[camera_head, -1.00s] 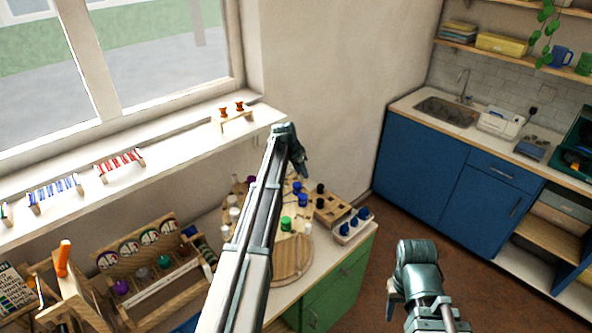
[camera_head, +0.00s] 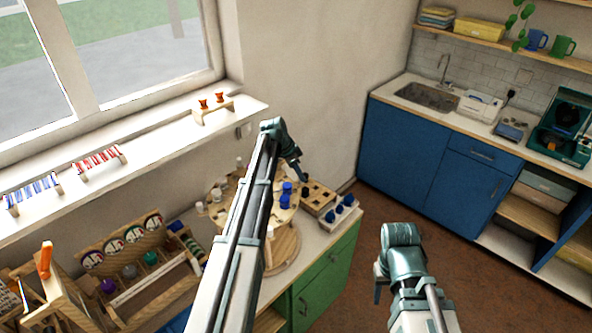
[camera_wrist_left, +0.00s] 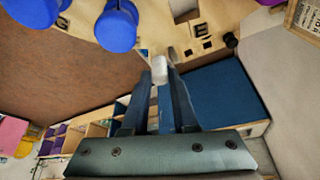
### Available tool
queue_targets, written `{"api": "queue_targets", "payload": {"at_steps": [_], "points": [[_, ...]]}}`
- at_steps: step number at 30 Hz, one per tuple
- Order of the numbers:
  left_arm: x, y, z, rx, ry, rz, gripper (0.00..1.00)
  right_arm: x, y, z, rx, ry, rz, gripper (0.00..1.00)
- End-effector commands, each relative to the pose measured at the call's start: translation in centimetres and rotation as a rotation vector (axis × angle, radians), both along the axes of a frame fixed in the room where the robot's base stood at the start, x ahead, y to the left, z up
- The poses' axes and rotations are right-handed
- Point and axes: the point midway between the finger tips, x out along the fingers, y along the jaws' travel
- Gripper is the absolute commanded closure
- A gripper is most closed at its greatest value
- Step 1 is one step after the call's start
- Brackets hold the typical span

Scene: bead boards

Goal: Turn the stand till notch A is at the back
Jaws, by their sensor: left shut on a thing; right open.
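The stand is a round wooden turntable top (camera_head: 294,211) above a round wooden base (camera_head: 285,245), on the counter in the head view. Blue pegs (camera_head: 286,188) and white pegs (camera_head: 215,195) stand on the top, and my left arm hides much of it. In the left wrist view, the top's edge (camera_wrist_left: 148,42) shows blue pegs (camera_wrist_left: 115,27), printed letters and small dark square holes. My left gripper (camera_head: 302,180) is shut on a small white knob (camera_wrist_left: 159,69) at the edge. Which notch is A, I cannot tell. My right gripper (camera_head: 378,285) is open and empty, away from the stand.
A wooden block with square holes (camera_head: 318,197) and a white holder with blue knobs (camera_head: 342,208) stand close right of the stand. A wooden rack (camera_head: 128,262) is at left. The windowsill (camera_head: 160,145) runs behind. Floor is clear at right.

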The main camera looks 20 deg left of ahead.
Motion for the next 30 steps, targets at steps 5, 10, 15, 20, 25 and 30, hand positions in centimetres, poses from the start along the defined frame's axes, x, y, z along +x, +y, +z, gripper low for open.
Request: {"api": "queue_targets", "payload": {"at_steps": [5, 10, 15, 20, 25, 30], "points": [[-1.3, -1.1, 0.0, 0.0, 0.002, -0.088, 1.0, 0.0, 0.0, 0.0, 0.0, 0.0, 0.0, 0.5], [-2.5, -1.9, 0.0, 0.0, 0.001, -0.17, 1.0, 0.0, 0.0, 0.0, 0.0, 0.0, 0.0, 0.5], [-3.5, -2.6, 0.0, 0.001, 0.002, -0.242, 1.0, 0.0, 0.0, 0.0, 0.0, 0.0, 0.0, 0.5], [-4.3, -3.0, 0.0, 0.001, 0.001, -0.295, 1.0, 0.0, 0.0, 0.0, 0.0, 0.0, 0.0, 0.5], [-4.9, -3.3, 0.0, 0.001, 0.001, -0.339, 1.0, 0.0, 0.0, 0.0, 0.0, 0.0, 0.0, 0.5], [-5.3, -3.5, 0.0, 0.001, 0.001, -0.363, 1.0, 0.0, 0.0, 0.0, 0.0, 0.0, 0.0, 0.5]]}}
